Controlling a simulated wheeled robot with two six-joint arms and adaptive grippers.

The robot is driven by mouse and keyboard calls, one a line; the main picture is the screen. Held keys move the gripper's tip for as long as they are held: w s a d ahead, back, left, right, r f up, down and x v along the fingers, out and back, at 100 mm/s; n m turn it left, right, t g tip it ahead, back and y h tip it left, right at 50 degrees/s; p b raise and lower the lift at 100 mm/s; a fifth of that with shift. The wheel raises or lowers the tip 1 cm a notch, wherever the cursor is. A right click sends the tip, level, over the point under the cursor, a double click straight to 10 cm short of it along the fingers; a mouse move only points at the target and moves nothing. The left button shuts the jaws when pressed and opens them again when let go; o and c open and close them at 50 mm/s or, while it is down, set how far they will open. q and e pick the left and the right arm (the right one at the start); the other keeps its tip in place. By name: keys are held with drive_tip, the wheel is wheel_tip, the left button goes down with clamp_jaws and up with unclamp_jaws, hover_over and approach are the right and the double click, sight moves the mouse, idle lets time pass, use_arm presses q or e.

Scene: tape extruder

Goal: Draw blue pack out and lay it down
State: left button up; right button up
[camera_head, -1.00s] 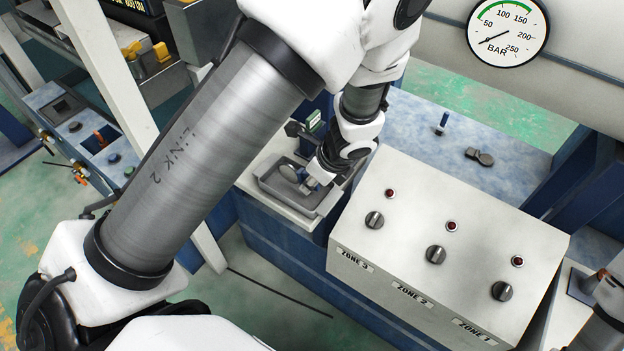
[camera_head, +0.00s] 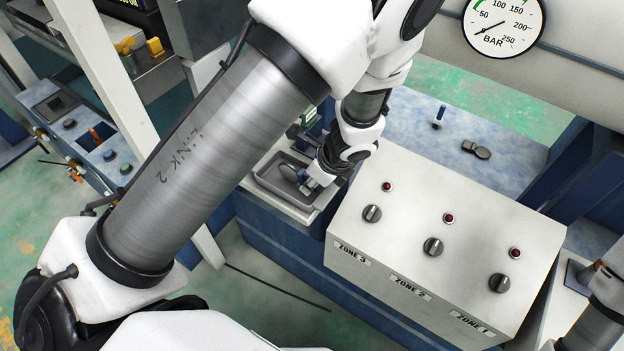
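My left arm reaches in from the left, and its gripper (camera_head: 308,185) points down into a shallow grey tray (camera_head: 277,197) beside the white control box.
The white control box (camera_head: 400,225), with knobs and red lamps, stands close right of the tray. Behind it, a blue bench top (camera_head: 425,145) holds a small blue-topped pin (camera_head: 439,116) and a dark metal piece (camera_head: 476,148). Much of that top is clear.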

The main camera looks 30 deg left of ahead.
use_arm(q)
drive_tip(key=shift+f, duration=0.15)
drive_tip(key=shift+d+f, duration=0.25)
drive_tip(key=o, duration=0.6)
drive_tip(key=shift+o, duration=0.2)
